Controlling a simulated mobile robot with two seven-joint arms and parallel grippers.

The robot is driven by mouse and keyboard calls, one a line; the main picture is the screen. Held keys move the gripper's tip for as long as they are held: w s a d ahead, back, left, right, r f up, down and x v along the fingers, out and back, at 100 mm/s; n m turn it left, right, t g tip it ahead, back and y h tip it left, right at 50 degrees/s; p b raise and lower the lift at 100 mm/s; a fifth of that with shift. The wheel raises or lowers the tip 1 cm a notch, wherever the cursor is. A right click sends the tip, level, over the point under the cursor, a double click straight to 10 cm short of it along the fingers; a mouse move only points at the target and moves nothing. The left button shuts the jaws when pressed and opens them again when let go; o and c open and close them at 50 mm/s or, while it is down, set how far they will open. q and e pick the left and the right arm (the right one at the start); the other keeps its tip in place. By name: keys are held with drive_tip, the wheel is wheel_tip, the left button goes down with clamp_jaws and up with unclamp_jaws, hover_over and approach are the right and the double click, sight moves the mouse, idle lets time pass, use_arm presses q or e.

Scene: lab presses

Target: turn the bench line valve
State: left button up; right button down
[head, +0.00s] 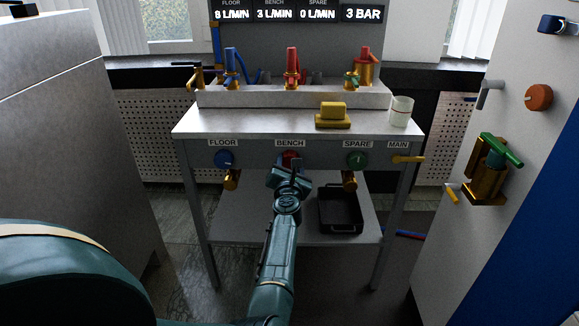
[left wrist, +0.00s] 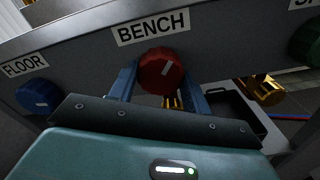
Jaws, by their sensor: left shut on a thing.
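The bench line valve is a red round knob (head: 290,157) under the BENCH label (head: 290,143) on the front of the bench. In the left wrist view the red knob (left wrist: 161,71) shows large, with a pale mark slanting up to the right. My left gripper (head: 292,172) reaches it from below and in front, and hides its lower part in the head view. In the left wrist view its two blue fingers (left wrist: 162,88) stand on either side of the knob, shut on it. My right gripper is in neither view.
A blue FLOOR knob (head: 224,158) is to the left and a green SPARE knob (head: 357,159) to the right. A yellow MAIN lever (head: 408,159) is farther right. A black tray (head: 341,226) lies on the lower shelf. The display above reads BENCH 3 L/MIN (head: 274,14).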

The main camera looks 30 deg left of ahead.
use_arm(q)
drive_tip(key=shift+r, duration=0.1)
idle(0.3)
drive_tip(key=o, duration=1)
drive_tip(key=shift+d, duration=0.1)
